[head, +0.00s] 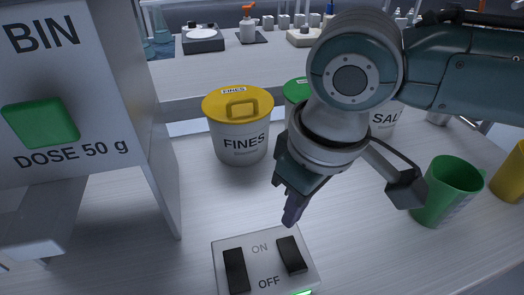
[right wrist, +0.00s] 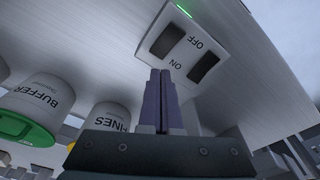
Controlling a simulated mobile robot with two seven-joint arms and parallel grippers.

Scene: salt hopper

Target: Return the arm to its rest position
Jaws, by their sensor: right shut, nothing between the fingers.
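My right gripper (head: 292,210) hangs above the far side of a white switch box (head: 262,268) in the head view. Its fingers are shut and hold nothing. The right wrist view shows the two purple fingers pressed together (right wrist: 161,78), pointing towards the switch box (right wrist: 158,37). I cannot tell whether the fingertips touch the box. The box carries two black rockers with ON and OFF marks and a green light at its edge. My right arm comes in from the upper right. My left gripper is not in view.
A hopper marked BIN (head: 60,110) with a green dose button (head: 40,122) stands at the left. The bench between hopper and switch box is clear.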

